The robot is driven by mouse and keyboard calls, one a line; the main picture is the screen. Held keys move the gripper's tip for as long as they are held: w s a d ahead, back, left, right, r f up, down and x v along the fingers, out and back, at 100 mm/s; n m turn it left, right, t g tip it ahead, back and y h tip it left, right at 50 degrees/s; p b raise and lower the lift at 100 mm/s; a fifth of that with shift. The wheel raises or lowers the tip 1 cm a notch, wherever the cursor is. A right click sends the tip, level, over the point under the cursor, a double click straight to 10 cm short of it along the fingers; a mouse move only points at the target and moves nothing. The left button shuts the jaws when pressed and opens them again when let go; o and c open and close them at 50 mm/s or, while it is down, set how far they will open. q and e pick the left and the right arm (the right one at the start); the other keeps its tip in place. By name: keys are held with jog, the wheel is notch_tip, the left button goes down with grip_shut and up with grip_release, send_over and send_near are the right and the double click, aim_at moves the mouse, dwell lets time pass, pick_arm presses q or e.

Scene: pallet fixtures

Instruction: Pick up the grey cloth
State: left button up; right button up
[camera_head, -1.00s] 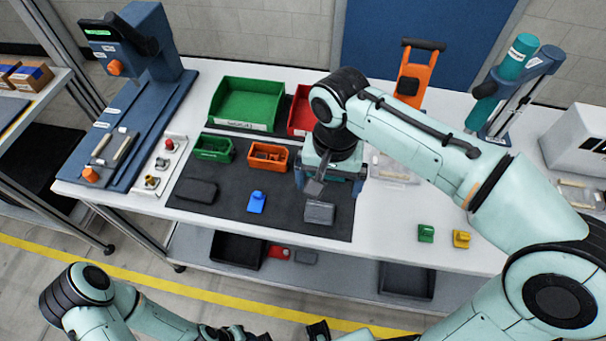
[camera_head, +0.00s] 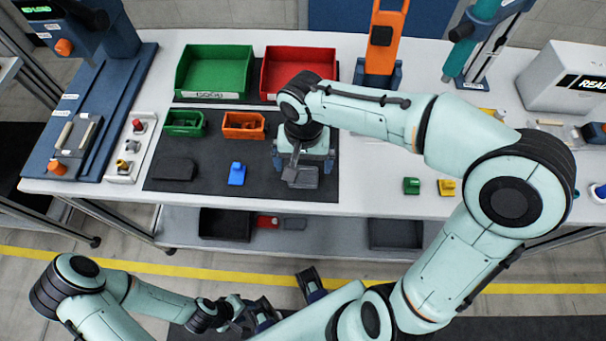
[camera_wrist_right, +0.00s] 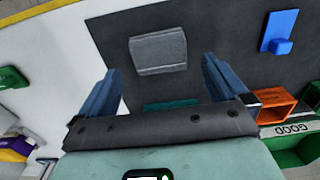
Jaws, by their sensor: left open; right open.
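The grey cloth (camera_head: 303,179) looks like a small folded grey rectangle lying flat on the dark mat near the bench's front edge; it also shows in the right wrist view (camera_wrist_right: 158,52). My right gripper (camera_head: 304,168) is above it and partly hides it in the head view. In the right wrist view my right gripper (camera_wrist_right: 160,68) is open and empty, with the cloth ahead between the lines of its two fingers. My left gripper (camera_head: 288,299) is open, low in front of the bench, away from the cloth.
On the mat (camera_head: 207,182) are a blue piece (camera_head: 237,174) and a dark grey pad (camera_head: 173,168). Behind stand small green (camera_head: 185,123) and orange (camera_head: 243,125) bins and larger green (camera_head: 214,72) and red (camera_head: 300,70) bins. Green (camera_head: 411,186) and yellow (camera_head: 446,187) pieces lie right.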

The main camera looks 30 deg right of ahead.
aim_at(303, 171)
notch_tip(303, 171, down, 3)
jog(key=shift+r, duration=0.2)
jog(key=c, duration=1.1)
pick_arm(q)
jog(key=shift+f, duration=0.1)
pick_arm(e)
jog(key=shift+o, duration=0.2)
pick_arm(q)
jog(key=r+p, duration=0.1)
jog(key=w+r+p, duration=0.2)
jog(key=r, duration=0.1)
pick_arm(e)
notch_tip(303, 171, up, 20)
jog(key=shift+o, duration=0.5)
